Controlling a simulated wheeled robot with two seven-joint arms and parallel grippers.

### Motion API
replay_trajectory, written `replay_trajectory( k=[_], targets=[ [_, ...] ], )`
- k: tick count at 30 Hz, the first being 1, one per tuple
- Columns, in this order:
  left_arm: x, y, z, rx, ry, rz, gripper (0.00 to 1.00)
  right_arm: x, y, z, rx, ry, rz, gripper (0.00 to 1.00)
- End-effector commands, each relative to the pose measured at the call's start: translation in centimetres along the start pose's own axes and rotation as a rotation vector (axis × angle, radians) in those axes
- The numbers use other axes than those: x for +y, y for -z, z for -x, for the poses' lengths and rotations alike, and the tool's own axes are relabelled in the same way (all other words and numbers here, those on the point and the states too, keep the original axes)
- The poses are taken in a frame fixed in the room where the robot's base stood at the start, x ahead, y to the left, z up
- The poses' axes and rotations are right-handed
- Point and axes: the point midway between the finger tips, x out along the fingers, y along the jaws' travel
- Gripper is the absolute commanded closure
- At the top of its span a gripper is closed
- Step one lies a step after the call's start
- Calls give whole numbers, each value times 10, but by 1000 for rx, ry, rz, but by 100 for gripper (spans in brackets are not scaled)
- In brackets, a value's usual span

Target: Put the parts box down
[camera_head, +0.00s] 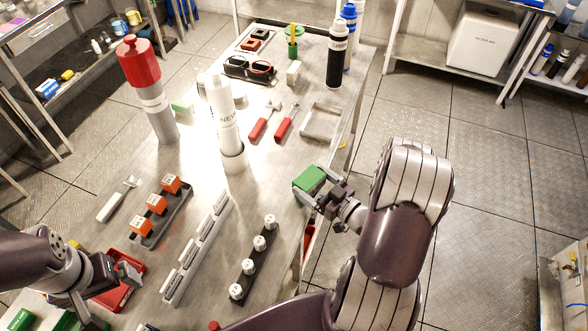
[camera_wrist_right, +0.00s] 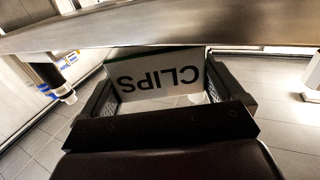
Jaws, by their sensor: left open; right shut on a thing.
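The parts box (camera_head: 309,179) has a green top and is at the table's right edge in the head view. In the right wrist view its pale face (camera_wrist_right: 160,80) reads "CLIPS", upside down. My right gripper (camera_head: 321,197) is shut on the box, with a finger on either side of it in the wrist view. I cannot tell whether the box touches the table. My left gripper (camera_head: 130,276) is open and empty at the lower left, over or beside a red tray (camera_head: 112,297).
The metal table (camera_head: 200,190) holds a white cylinder (camera_head: 222,125), a red-topped cylinder (camera_head: 148,90), red-handled tools (camera_head: 284,129), a shallow open tray (camera_head: 322,122) and racks of orange and white parts. Bare tabletop lies left of the box. The table's edge bar (camera_wrist_right: 170,28) crosses the wrist view.

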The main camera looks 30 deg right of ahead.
Motion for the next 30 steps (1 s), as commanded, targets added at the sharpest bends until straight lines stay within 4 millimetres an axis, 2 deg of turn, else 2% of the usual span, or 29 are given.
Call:
replay_trajectory(
  k=[3, 8, 12, 15, 22, 28, 29, 30],
  targets=[
    [0, 0, -3, 0, 0, 0, 0, -1, -1, -19, 1, 3, 1, 46],
    [0, 0, -4, 0, 0, 0, 0, 0, -1, -33, 0, 2, 0, 46],
    [0, -1, -10, 0, 0, 0, 0, -1, -2, -59, 1, 4, 2, 46],
    [0, -1, -11, 0, 0, 0, 0, -1, -1, -72, 1, 2, 0, 46],
    [0, -1, -10, 0, 0, 0, 0, 0, -2, -71, 1, -1, -1, 46],
    [0, -2, -17, 0, 0, 0, 0, 0, -9, -71, 1, 0, -1, 46],
    [0, -2, -15, 0, 0, 0, 0, 0, -7, -71, 0, 0, -1, 0],
    [0, -2, -15, 0, 0, 0, 0, 0, -7, -71, 0, 0, -1, 0]
  ],
)
